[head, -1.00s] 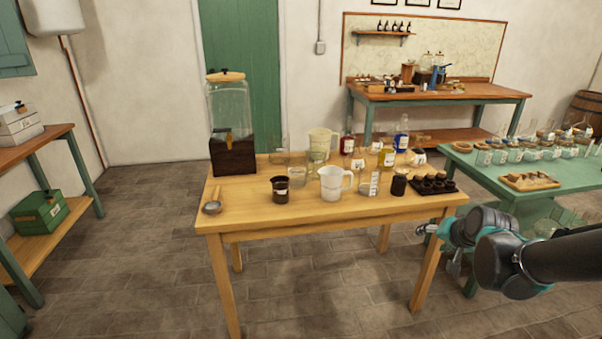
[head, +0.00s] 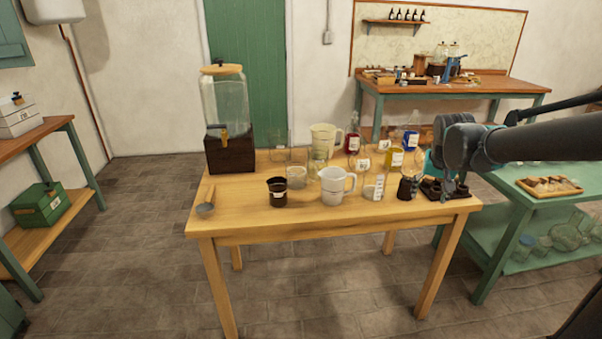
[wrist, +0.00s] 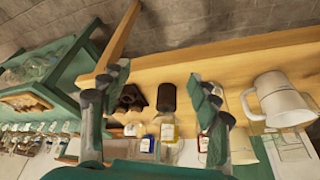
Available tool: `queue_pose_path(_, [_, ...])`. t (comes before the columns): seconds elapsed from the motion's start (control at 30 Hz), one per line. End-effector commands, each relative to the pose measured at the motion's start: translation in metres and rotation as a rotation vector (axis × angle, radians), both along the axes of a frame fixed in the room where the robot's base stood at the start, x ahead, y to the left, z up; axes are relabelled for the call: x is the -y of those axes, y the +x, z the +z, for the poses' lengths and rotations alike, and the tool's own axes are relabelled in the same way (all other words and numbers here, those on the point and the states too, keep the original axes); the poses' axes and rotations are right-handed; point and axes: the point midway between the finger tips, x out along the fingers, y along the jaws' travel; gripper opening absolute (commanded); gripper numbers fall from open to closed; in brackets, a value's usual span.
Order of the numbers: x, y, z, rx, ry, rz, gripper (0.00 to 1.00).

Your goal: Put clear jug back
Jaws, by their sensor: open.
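A whitish, see-through measuring jug (head: 333,188) with a handle stands upright near the front of the wooden table (head: 240,215). It also shows at the right of the wrist view (wrist: 283,103). A second, cream-tinted jug (head: 324,137) stands farther back; I cannot tell for sure which one is the clear jug. My gripper (wrist: 157,82) is open and empty. Its fingers spread either side of a dark jar (wrist: 166,97), and the whitish jug is outside them. In the head view my gripper is at the table's right end, partly hidden by my wrist.
A large glass dispenser (head: 228,105) on a dark base stands at the table's back left. Several glass vessels and bottles crowd the middle. A dark tray (head: 440,190) is at the right end. The table's front left is mostly clear, with a ladle (head: 206,209). A green table (head: 510,215) stands at right.

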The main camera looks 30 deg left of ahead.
Motion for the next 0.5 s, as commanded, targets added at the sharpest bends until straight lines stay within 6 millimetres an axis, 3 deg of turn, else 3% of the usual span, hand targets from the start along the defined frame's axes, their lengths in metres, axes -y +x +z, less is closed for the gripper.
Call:
queue_pose_path(0.1, [-0.066,0.031,0.024,0.001,-0.005,0.030,0.62])
queue_pose_path(0.23, [-0.153,0.054,0.051,0.007,-0.005,0.059,0.62])
queue_pose_path(0.37, [-0.243,0.062,0.073,0.015,-0.004,0.084,0.62])
queue_pose_path(0.5, [-0.328,0.053,0.089,0.024,-0.002,0.105,0.62])
